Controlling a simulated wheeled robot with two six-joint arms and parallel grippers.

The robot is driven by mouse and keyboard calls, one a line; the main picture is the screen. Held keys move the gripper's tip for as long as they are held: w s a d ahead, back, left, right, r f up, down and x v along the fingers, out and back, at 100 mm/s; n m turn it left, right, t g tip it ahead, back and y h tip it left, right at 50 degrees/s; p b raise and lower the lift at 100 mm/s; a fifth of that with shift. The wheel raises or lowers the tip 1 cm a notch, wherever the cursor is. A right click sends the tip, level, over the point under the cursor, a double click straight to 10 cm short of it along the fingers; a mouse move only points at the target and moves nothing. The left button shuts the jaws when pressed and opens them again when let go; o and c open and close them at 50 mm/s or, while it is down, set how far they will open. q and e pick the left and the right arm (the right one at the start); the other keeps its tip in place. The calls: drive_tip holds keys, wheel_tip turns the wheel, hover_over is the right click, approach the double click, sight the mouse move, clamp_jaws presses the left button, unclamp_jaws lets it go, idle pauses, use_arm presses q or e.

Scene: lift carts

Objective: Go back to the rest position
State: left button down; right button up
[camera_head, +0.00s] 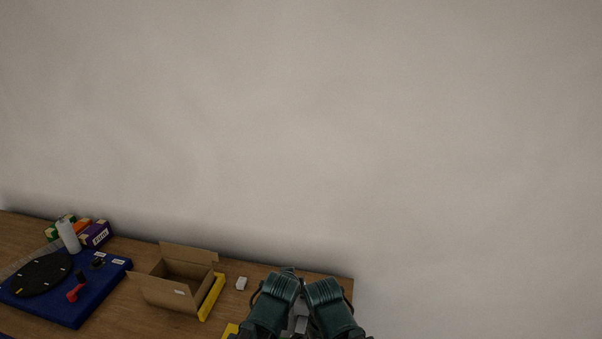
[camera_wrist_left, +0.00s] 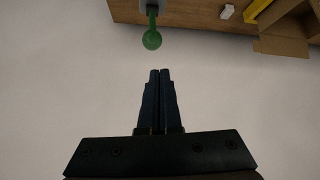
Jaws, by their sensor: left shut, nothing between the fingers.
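In the left wrist view my left gripper (camera_wrist_left: 160,72) points up the picture with its two dark fingers together. Nothing is between them. Its tips are apart from a green rounded knob (camera_wrist_left: 152,39) on a grey part at the table's edge. In the head view two dark green parts of my arms stand side by side at the bottom centre, in front of the table's right end. No fingers can be made out there. My right gripper is not seen.
The wooden table (camera_head: 130,320) runs along a bare wall (camera_head: 320,130). It holds an open cardboard box (camera_head: 168,292), a yellow item (camera_head: 211,297), a small white block (camera_head: 241,284), a blue board (camera_head: 75,310) with a black disc (camera_head: 40,275), a red-handled tool (camera_head: 76,293), and a white bottle (camera_head: 68,236).

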use_arm(q)
drive_tip(key=s+a+f+m+g+y+b, duration=0.2)
drive_tip(key=s+f+g+b, duration=0.7)
drive_tip(key=f, duration=1.3)
drive_tip(key=s+m+b, duration=0.1)
drive_tip(key=s+b, duration=0.4)
drive_tip(key=s, duration=0.3)
drive_tip(key=shift+s+a+m, duration=0.25)
drive_tip(key=shift+a+m, duration=0.15)
